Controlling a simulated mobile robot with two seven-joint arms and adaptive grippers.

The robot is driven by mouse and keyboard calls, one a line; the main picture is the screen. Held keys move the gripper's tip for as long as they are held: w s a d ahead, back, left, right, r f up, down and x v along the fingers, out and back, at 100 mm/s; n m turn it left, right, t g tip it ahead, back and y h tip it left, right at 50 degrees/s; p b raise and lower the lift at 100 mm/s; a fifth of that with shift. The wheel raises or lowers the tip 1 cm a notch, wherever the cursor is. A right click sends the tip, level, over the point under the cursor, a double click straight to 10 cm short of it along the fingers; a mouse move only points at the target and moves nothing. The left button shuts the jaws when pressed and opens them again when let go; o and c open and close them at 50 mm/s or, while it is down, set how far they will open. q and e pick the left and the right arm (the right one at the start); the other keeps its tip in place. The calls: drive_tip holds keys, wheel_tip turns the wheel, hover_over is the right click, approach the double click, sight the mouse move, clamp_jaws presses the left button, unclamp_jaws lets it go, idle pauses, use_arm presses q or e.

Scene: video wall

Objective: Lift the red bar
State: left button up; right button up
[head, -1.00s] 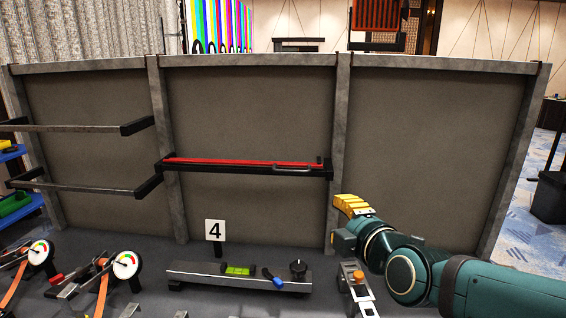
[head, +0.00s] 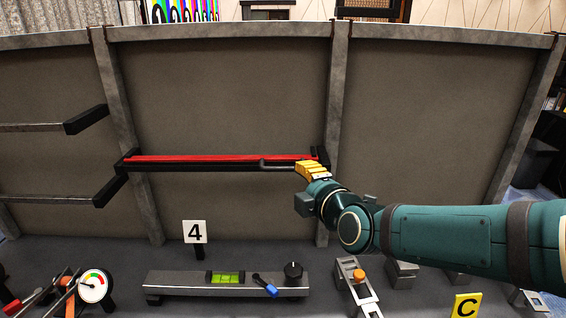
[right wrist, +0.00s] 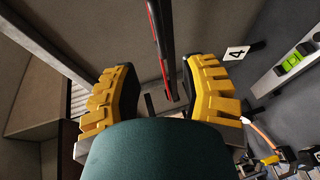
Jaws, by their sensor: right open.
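The red bar (head: 210,158) lies level along a black rail (head: 190,167) on the middle wall panel. A grey handle (head: 280,165) shows at the bar's right part. My right gripper (head: 304,167) is at the right end of the bar, in front of it in the head view. In the right wrist view the red bar (right wrist: 158,40) runs down toward the space between the two yellow fingers of my right gripper (right wrist: 166,92). The fingers are wide apart with nothing gripped between them. Whether they touch the bar cannot be told. My left gripper is not in view.
Below stands a bench with a card marked 4 (head: 195,232), a grey beam with a green level (head: 226,278), a metal bracket (head: 355,285) and a yellow C card (head: 466,306). The right panel is bare.

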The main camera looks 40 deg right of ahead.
sight(284, 170)
drive_tip(key=p+x, duration=0.2)
drive_tip(key=p, duration=0.1)
drive_tip(key=p+x, duration=0.3)
drive_tip(key=shift+r, duration=0.2)
drive_tip(key=x, duration=0.4)
drive_tip(key=shift+w+f, duration=0.3)
drive_tip(key=shift+f, duration=0.05)
drive_tip(key=shift+w+d, duration=0.25)
drive_tip(key=shift+w, duration=0.25)
clamp_jaws()
